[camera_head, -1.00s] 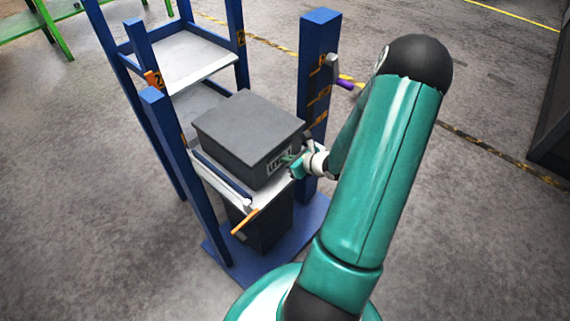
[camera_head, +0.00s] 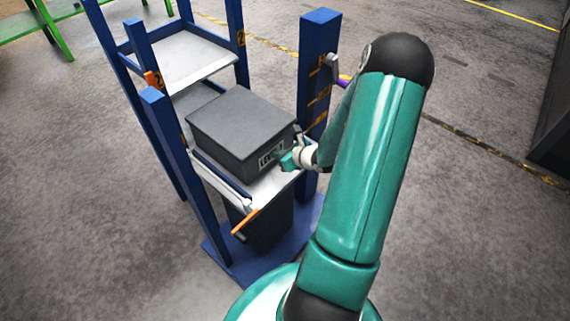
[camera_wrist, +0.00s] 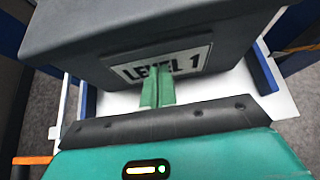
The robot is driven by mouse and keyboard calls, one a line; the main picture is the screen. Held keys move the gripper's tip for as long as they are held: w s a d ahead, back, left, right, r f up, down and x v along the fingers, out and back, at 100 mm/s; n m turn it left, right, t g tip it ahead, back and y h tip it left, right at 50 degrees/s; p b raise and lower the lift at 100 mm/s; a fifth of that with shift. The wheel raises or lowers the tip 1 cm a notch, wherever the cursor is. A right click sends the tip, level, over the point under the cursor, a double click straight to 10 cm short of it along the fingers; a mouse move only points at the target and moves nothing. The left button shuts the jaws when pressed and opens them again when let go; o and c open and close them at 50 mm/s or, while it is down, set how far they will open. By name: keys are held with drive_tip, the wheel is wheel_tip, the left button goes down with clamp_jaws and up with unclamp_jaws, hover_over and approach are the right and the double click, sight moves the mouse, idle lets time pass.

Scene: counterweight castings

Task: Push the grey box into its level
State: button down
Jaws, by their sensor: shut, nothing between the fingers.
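The grey box (camera_head: 240,125) is dark with a lid and sits on the white shelf plate (camera_head: 262,190) of a blue rack, its front part still over the plate's near area. Its front label reads "LEVEL 1" in the wrist view (camera_wrist: 165,66). My gripper (camera_head: 286,158) is shut and empty, at the box's front face. In the wrist view its green fingertips (camera_wrist: 158,88) meet the lower middle of the label and cover part of it. I cannot tell how firmly they touch.
Blue posts (camera_head: 317,80) flank the shelf. An orange lever (camera_head: 245,222) sticks out at the shelf's front left. A higher white shelf (camera_head: 185,60) behind is empty. A dark box (camera_head: 268,228) stands beneath the plate. Open grey floor surrounds the rack.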

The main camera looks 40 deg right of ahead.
sight(272, 146)
drive_tip(key=shift+w+r, duration=0.1)
drive_tip(key=shift+w, duration=0.05)
drive_tip(key=shift+w+a, duration=0.2)
drive_tip(key=shift+w, duration=2.3)
drive_tip(key=shift+w+a, duration=0.15)
drive_tip(key=shift+w, duration=1.05)
drive_tip(key=shift+w+a, duration=0.1)
drive_tip(key=shift+w, duration=1.1)
drive_tip(key=shift+w+a, duration=0.2)
drive_tip(key=shift+w, duration=2.35)
drive_tip(key=shift+w+a, duration=0.15)
drive_tip(key=shift+w, duration=1.05)
drive_tip(key=shift+w+a, duration=0.1)
drive_tip(key=shift+w, duration=1.2)
